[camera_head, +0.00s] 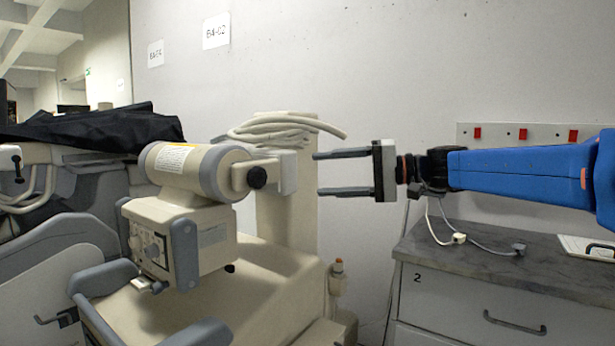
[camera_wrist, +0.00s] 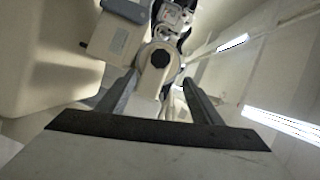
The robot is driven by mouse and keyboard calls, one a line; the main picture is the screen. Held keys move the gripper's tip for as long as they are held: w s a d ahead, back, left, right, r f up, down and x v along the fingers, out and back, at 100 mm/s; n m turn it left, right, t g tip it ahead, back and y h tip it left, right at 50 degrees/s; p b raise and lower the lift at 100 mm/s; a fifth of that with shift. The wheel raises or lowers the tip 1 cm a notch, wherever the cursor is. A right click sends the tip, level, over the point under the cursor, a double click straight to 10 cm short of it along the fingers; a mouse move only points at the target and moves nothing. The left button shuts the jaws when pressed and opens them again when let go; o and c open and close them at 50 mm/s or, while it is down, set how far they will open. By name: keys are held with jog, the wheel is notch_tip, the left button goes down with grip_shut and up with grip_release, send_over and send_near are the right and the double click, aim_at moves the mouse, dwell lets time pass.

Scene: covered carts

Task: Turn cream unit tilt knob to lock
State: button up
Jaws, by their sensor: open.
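The cream unit (camera_head: 185,235) stands left of centre in the head view, with a cream cylindrical head (camera_head: 190,170) above its control box. A round black tilt knob (camera_head: 257,177) sits on the bracket at the right end of that head. In the wrist view the black knob (camera_wrist: 160,58) shows beyond the fingers, near the top middle. My gripper (camera_head: 316,173) is open and empty, its two fingers pointing left toward the bracket. In the head view the fingertips are right of the knob and appear apart from it. In the wrist view my gripper (camera_wrist: 158,88) has its fingers either side of the knob's line.
Coiled cream hose (camera_head: 285,130) lies on top of the unit's column. A grey-topped drawer cabinet (camera_head: 500,270) stands at the right, below my blue arm. A cart under black cloth (camera_head: 90,130) is at the left. A wall rail with red hooks (camera_head: 522,134) hangs behind my arm.

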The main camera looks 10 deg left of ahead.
jog(key=shift+d+r, duration=0.1)
jog(key=shift+d, duration=1.05)
jog(key=s+d+f+t+h, duration=0.1)
jog(key=s+d+f+h, duration=0.2)
jog(key=s+d+f, duration=0.3)
jog(key=s+d+f+m+t+h, duration=0.1)
jog(key=s+d+f+h, duration=0.3)
jog(key=s+d+f, duration=0.3)
notch_tip(320, 180, down, 4)
jog(key=shift+d+f+m, duration=0.1)
jog(key=shift+d+m, duration=0.2)
jog(key=shift+d, duration=0.3)
jog(key=s+d+f+t+h, duration=0.1)
jog(key=s+d+f+h, duration=0.2)
jog(key=s+d+f, duration=0.2)
jog(key=s+d+f+h, duration=0.3)
jog(key=s+d+f, duration=0.3)
jog(key=d+f, duration=0.2)
jog(key=s+d+f+t+h, duration=0.1)
jog(key=s+d+f+h, duration=0.3)
jog(key=d, duration=0.6)
jog(key=shift+s+f+m+t, duration=0.2)
jog(key=shift+s+f, duration=0.35)
jog(key=shift+f, duration=0.3)
jog(key=shift+s+f+m+t, duration=0.1)
jog(key=shift+s+f+m, duration=0.1)
jog(key=shift+s+f, duration=0.5)
jog(key=shift+c, duration=0.4)
